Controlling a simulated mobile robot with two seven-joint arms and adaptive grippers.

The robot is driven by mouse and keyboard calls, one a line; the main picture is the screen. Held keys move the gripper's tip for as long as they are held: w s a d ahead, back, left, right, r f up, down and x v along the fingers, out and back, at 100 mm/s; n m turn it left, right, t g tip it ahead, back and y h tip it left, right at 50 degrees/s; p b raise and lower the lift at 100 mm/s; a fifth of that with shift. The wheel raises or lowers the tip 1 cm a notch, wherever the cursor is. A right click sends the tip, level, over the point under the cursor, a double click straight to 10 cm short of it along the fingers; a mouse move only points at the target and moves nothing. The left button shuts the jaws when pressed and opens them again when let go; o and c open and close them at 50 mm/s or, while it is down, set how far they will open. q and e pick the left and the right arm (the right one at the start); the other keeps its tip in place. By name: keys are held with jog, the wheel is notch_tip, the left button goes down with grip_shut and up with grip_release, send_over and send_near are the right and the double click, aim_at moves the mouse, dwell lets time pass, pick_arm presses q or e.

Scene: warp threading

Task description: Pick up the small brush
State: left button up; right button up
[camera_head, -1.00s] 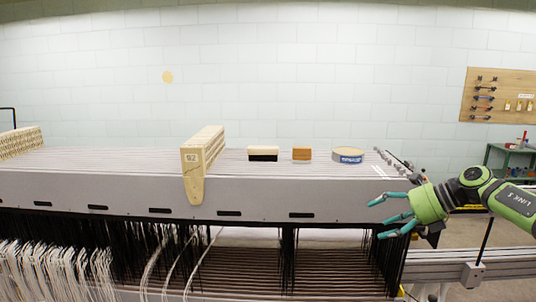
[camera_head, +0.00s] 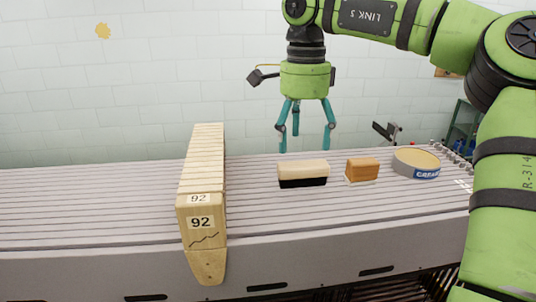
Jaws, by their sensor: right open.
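Two brushes lie on the grey slatted top of the machine. The smaller one is an orange-brown wooden brush (camera_head: 362,168) with a thin pale underside. To its left lies a larger brush (camera_head: 303,168) with a cream wooden back and black bristles. My right gripper (camera_head: 304,147) points down with its teal fingers spread open and empty. In the picture it is just above and behind the larger brush, left of the small brush, touching neither as far as I can tell. My left gripper is not in view.
A round tin (camera_head: 416,163) with a blue label stands right of the small brush. A long pale wooden block marked 92 (camera_head: 202,210) lies to the left. My right arm fills the right side. The slatted top (camera_head: 90,215) is clear at far left.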

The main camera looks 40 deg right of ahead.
aim_at(305, 166)
jog(key=shift+w+a, duration=0.1)
jog(key=shift+w, duration=0.15)
jog(key=shift+s+f, duration=0.2)
jog(key=shift+s, duration=0.15)
jog(key=shift+s+f+p, duration=0.5)
jog(key=shift+s+f, duration=0.1)
jog(key=shift+s, duration=0.35)
notch_tip(305, 166, down, 2)
jog(key=shift+s+f+p, duration=0.1)
jog(key=shift+f+p, duration=0.05)
jog(key=shift+p, duration=0.55)
jog(key=shift+w+f, duration=0.2)
jog(key=shift+f, duration=0.35)
jog(key=shift+w+f, duration=0.2)
jog(key=shift+f, duration=0.35)
jog(key=shift+a+f, duration=0.1)
jog(key=shift+f, duration=0.1)
jog(key=shift+s, duration=0.15)
jog(key=shift+r, duration=0.1)
jog(key=c, duration=1.2)
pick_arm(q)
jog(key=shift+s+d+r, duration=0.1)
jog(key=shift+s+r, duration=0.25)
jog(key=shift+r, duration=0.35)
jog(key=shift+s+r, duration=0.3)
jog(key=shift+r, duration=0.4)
pick_arm(e)
jog(key=shift+c, duration=0.5)
